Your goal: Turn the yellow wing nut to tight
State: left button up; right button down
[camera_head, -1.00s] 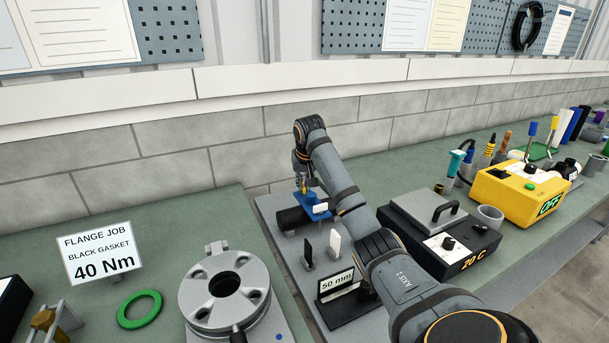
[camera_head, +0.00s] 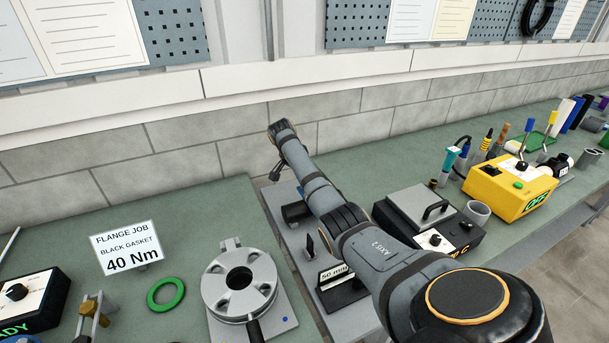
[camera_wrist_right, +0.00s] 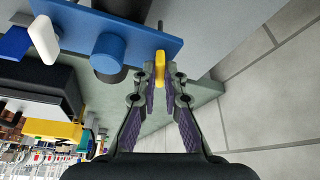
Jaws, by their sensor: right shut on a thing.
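In the right wrist view the yellow wing nut (camera_wrist_right: 160,65) is between the fingertips of my right gripper (camera_wrist_right: 161,78), which is shut on it. The nut is at the edge of a blue plate (camera_wrist_right: 128,28), beside a round blue knob (camera_wrist_right: 107,53). In the head view my right gripper (camera_head: 276,172) shows small and dark at the far end of my arm, by the back of the bench. My left gripper is not in view.
A dark cylinder (camera_head: 297,212) lies beside my right forearm. A "50 mm" sign (camera_head: 333,277) and a hotplate box (camera_head: 440,240) flank the arm. Left are a round flange (camera_head: 218,300), a green ring (camera_head: 151,296) and a "40 Nm" sign (camera_head: 127,248). A yellow box (camera_head: 500,188) stands right.

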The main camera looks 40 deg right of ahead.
jog(key=shift+w+m+g, duration=0.1)
jog(key=shift+m+g, duration=0.2)
jog(key=shift+m, duration=0.5)
jog(key=shift+w+m+g+b, duration=0.1)
jog(key=shift+m+g+b, duration=0.3)
jog(key=shift+m+b, duration=0.75)
jog(key=shift+m, duration=0.25)
jog(key=c, duration=1.4)
grip_release()
jog(key=shift+c, duration=0.2)
jog(key=v, duration=1.2)
